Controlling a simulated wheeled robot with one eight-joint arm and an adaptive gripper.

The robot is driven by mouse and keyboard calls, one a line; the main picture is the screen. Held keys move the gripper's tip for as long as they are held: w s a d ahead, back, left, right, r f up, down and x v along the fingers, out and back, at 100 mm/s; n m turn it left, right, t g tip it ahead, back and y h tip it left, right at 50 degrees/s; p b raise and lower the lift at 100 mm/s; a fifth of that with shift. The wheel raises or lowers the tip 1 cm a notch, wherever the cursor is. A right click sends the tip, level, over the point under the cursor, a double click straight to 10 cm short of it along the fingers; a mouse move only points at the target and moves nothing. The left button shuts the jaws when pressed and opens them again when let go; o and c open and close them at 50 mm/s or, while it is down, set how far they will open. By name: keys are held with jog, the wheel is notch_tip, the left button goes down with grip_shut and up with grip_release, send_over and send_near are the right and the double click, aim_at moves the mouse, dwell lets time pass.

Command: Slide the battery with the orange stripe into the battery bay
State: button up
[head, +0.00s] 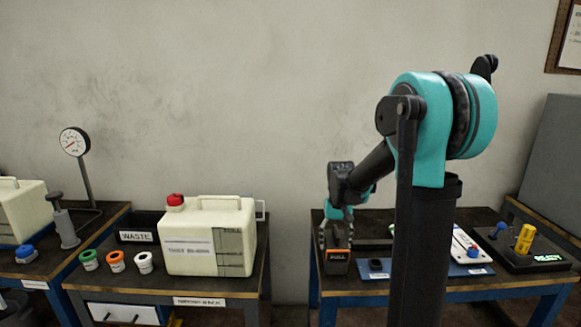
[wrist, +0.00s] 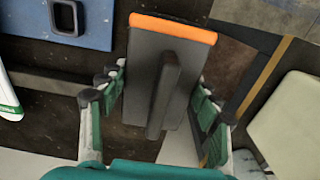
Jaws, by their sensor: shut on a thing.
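I cannot make out the battery bay; my arm hides part of the bench.
A blue mat (head: 467,270) with a small dark part (head: 376,265) lies right of the battery. A black board (head: 540,262) with blue and yellow parts is further right. A cream canister (head: 208,240) stands on the left bench, across a gap.

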aim_at(336, 230)
jog(key=shift+r, duration=0.3)
jog(key=shift+r, duration=2.55)
jog(key=shift+r, duration=0.35)
jog(key=shift+r, duration=0.7)
jog(key=shift+d, duration=0.1)
